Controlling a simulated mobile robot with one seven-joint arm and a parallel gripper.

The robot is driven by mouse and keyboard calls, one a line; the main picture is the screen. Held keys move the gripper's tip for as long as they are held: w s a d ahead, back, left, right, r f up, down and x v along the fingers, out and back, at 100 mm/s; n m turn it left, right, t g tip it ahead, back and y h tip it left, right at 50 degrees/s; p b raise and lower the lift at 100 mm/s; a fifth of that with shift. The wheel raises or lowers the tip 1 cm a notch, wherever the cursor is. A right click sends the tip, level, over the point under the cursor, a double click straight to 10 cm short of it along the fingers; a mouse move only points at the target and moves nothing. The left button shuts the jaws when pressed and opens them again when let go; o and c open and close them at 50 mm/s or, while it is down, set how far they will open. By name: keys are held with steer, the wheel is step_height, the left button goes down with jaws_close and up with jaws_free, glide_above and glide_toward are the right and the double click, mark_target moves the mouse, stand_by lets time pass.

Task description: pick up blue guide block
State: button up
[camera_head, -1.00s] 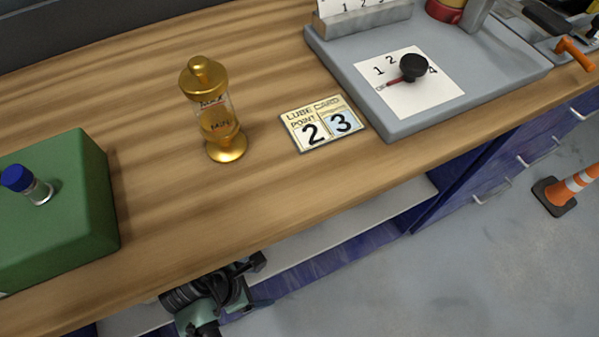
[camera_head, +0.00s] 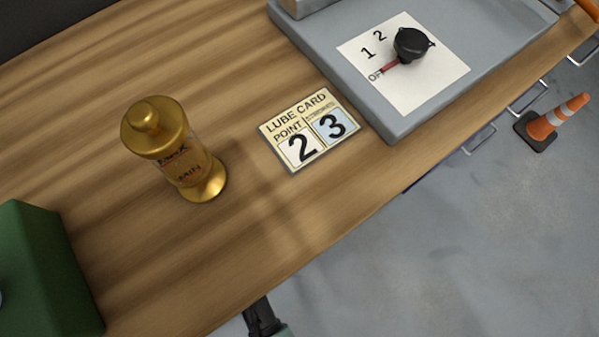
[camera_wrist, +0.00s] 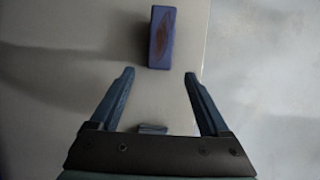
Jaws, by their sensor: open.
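The blue guide block (camera_wrist: 162,38) shows in the wrist view, at the top centre. It is a small blue-violet box with a reddish-brown patch on its face, on a pale flat surface. My gripper (camera_wrist: 159,76) is open, with its two dark fingers pointing towards the block. The block lies just beyond the fingertips, roughly in line with the gap, and nothing is between the fingertips. The block is not visible in the head view, where only a small part of my arm shows at the bottom edge.
In the wrist view, the pale surface ends just right of the block, with grey floor beyond. In the head view, the wooden bench top (camera_head: 240,245) holds a brass lubricator (camera_head: 175,150), a lube card (camera_head: 310,130), a grey panel (camera_head: 400,125) and a green block (camera_head: 45,275). An orange cone (camera_head: 555,120) stands on the floor.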

steer(key=w+d, duration=0.1)
steer(key=w+d+b, duration=0.1)
steer(key=d, duration=0.1)
steer(key=shift+w+d+f, duration=0.1)
steer(key=shift+w+d, duration=0.1)
steer(key=shift+w, duration=0.05)
steer(key=shift+b+x, duration=0.4)
steer(key=shift+x, duration=1)
steer(key=shift+a, duration=0.1)
steer(key=shift+c, duration=0.2)
steer(key=shift+s, duration=0.1)
jaws_close()
